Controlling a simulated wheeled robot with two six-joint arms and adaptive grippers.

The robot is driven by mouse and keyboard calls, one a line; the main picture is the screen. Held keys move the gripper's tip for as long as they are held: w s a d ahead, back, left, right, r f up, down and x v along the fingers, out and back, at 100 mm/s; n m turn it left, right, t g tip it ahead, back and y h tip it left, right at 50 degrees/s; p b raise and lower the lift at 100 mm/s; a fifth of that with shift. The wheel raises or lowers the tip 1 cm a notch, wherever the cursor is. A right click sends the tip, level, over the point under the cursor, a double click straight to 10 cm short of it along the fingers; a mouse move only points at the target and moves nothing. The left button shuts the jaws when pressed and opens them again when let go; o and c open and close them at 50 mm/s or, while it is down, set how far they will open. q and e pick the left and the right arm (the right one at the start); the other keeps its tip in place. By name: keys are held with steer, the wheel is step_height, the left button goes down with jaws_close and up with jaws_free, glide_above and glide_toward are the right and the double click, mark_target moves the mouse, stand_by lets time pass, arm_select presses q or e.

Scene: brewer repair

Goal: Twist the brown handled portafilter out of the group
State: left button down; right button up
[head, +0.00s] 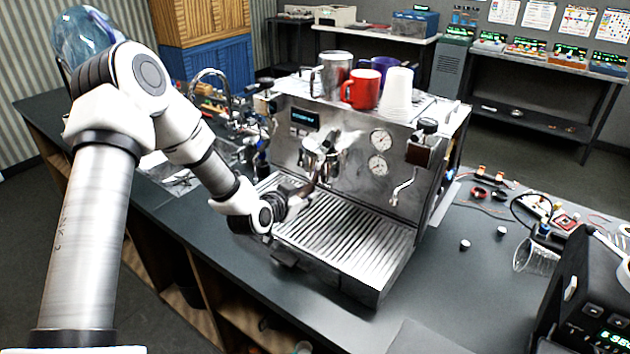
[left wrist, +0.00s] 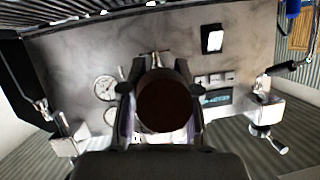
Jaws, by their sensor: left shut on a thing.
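The espresso machine (head: 350,170) stands on the dark counter, its front towards me. The group (head: 325,142) juts from the middle of its front panel. My left gripper (head: 312,190) is in front of the group, low over the drip tray. In the left wrist view my left gripper (left wrist: 160,110) is shut on the brown handle (left wrist: 165,105) of the portafilter, with the round handle end between its two fingers. The portafilter's basket is mostly hidden by the gripper, so I cannot tell how it sits in the group. My right gripper is not in view.
The slatted drip tray (head: 345,235) lies below the group. A steam wand (head: 404,187) hangs at the machine's right. A red mug (head: 361,90) and white cups (head: 397,92) stand on top. A black device (head: 590,310) is at front right.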

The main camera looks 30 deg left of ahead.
arm_select(q)
steer(key=shift+s+f, duration=0.15)
steer(key=shift+s, duration=0.05)
stand_by(0.3)
steer(key=shift+a, duration=0.15)
steer(key=shift+a+m+h+p, duration=0.4)
steer(key=shift+a+m+h, duration=0.1)
steer(key=shift+m+h, duration=0.35)
steer(key=shift+w+a+r+m+g+h+p, duration=0.1)
steer(key=shift+w+a+m+g+h+p, duration=0.35)
steer(key=shift+m+h, duration=0.5)
steer(key=shift+w+a+r+m+g+h+p, duration=0.1)
steer(key=shift+w+a+m+g+h+p, duration=0.15)
steer(key=shift+a+m+h+p, duration=0.45)
steer(key=shift+w+a+m+g+h+p, duration=0.35)
steer(key=shift+a+m+h, duration=0.45)
steer(key=shift+h, duration=0.5)
